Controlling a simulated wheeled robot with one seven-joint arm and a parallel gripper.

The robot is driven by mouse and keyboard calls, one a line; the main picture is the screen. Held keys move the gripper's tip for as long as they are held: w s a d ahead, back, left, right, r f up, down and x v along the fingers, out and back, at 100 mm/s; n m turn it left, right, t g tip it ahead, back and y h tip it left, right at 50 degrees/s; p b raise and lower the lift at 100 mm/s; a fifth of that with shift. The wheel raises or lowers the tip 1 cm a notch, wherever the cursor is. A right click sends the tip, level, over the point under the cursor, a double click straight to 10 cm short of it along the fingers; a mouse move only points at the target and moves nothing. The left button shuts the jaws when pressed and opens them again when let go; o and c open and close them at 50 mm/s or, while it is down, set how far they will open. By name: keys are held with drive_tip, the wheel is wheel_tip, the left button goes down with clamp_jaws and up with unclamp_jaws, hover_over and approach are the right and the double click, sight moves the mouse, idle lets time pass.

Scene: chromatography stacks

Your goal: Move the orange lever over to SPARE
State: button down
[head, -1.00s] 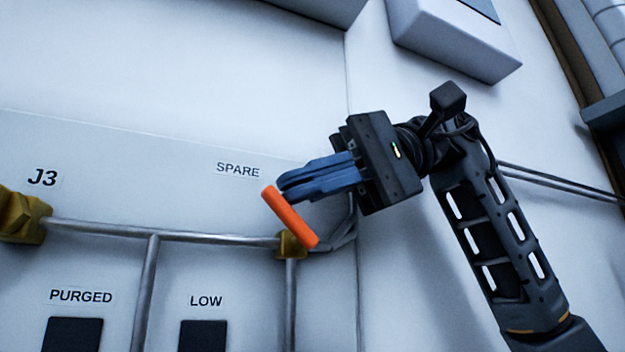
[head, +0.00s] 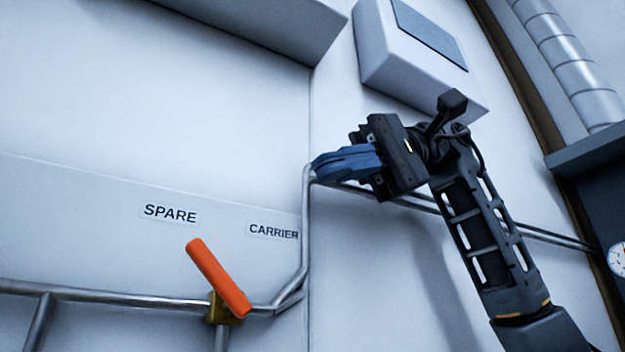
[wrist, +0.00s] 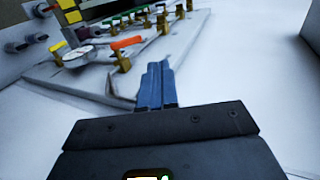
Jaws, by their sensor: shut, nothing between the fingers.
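The orange lever (head: 217,278) sits on a brass valve (head: 222,309) on the pipe in the head view. It is tilted, its upper end leaning up-left toward the SPARE label (head: 170,213) and short of it. The CARRIER label (head: 273,231) is up-right of the lever. My gripper (head: 316,168) has blue fingers that are shut and empty. It is above and to the right of the lever, clear of it. The wrist view also shows the orange lever (wrist: 127,43), beyond and left of my gripper's fingertips (wrist: 158,66).
A bent metal pipe (head: 305,225) rises to the right of the lever, close to my fingers in the head view. A white box (head: 415,50) is on the wall above.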

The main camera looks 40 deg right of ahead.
drive_tip(key=shift+d+r, duration=0.55)
drive_tip(key=shift+s, duration=0.1)
